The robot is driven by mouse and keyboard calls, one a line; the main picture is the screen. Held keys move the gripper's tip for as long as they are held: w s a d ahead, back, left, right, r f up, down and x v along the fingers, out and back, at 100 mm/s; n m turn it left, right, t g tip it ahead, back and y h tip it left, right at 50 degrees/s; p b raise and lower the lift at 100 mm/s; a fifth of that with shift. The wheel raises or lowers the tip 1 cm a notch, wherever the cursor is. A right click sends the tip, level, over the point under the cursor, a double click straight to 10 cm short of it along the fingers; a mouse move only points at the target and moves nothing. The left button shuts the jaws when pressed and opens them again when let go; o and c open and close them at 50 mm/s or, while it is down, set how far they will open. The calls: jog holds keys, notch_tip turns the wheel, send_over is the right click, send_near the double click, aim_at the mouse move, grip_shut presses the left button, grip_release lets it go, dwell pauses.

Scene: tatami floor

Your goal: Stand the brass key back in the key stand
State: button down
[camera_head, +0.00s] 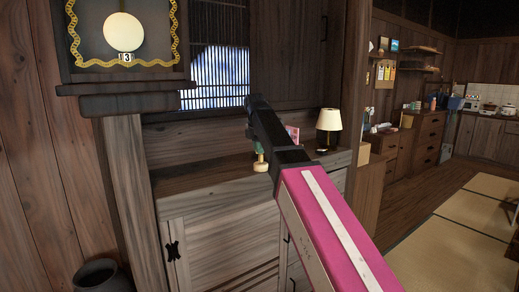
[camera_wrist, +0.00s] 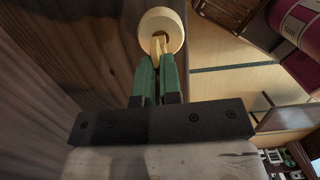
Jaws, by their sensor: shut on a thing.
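My gripper (camera_wrist: 158,58) has its two green fingers shut on the brass key (camera_wrist: 156,46). The key is a small yellow piece showing between and just beyond the fingertips. The key stand (camera_wrist: 176,37) is a pale round block with a dark opening, directly beyond the key in the wrist view. In the head view the stand (camera_head: 261,168) sits on the wooden cabinet top, below my green fingertips (camera_head: 259,148), with the key (camera_head: 261,157) upright between them. The key's end overlaps the stand's opening; I cannot tell how deep it reaches. My arm hides part of the cabinet top.
The wooden cabinet (camera_head: 215,183) stands against the wall. A lamp (camera_head: 328,128) with a cream shade and a pinkish object (camera_head: 293,133) stand to the right of the stand. A wall clock (camera_head: 123,38) hangs at upper left. The cabinet top left of the stand is clear.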

jog(key=shift+f, duration=1.25)
dwell(1.2)
jog(key=c, duration=1.2)
grip_release()
